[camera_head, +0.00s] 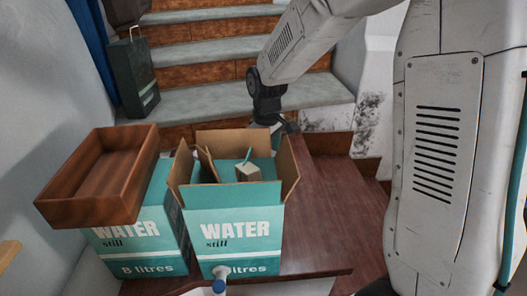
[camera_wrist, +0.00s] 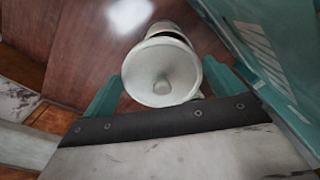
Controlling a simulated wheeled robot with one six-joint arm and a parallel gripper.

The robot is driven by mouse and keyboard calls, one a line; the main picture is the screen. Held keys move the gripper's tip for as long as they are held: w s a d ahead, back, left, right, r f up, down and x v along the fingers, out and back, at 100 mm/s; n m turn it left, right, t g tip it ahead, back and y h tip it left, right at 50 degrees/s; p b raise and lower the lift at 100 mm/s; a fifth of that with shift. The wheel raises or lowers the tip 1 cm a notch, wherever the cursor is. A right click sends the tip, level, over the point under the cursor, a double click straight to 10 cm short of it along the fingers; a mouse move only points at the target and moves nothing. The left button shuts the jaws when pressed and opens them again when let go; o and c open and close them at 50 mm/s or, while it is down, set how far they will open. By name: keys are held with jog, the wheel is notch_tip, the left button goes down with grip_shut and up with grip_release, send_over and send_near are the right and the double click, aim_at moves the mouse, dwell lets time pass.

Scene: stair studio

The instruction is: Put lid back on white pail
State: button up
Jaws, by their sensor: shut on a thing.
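In the wrist view, my gripper (camera_wrist: 163,70) has its teal fingers on either side of a round white lid (camera_wrist: 143,77) with a central knob, and is shut on it. A pale rounded thing, probably the white pail (camera_wrist: 169,28), shows just beyond the lid with a dark band between them. I cannot tell whether lid and pail touch. In the head view, my gripper (camera_head: 279,128) is low behind the open water carton, partly hidden. The lid and pail are not visible there.
An open water carton (camera_head: 236,216) holds a small pale box (camera_head: 248,173). Left of it, another carton (camera_head: 140,240) bears a brown wooden tray (camera_head: 105,172). A dark bag (camera_head: 135,75) stands on the stairs (camera_head: 205,55).

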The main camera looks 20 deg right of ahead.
jog(key=shift+a+r, duration=0.25)
jog(key=shift+a, duration=0.3)
jog(key=shift+f, duration=3.15)
jog(key=shift+d+f, duration=0.15)
jog(key=o, duration=0.6)
jog(key=shift+r, duration=3.5)
grip_shut()
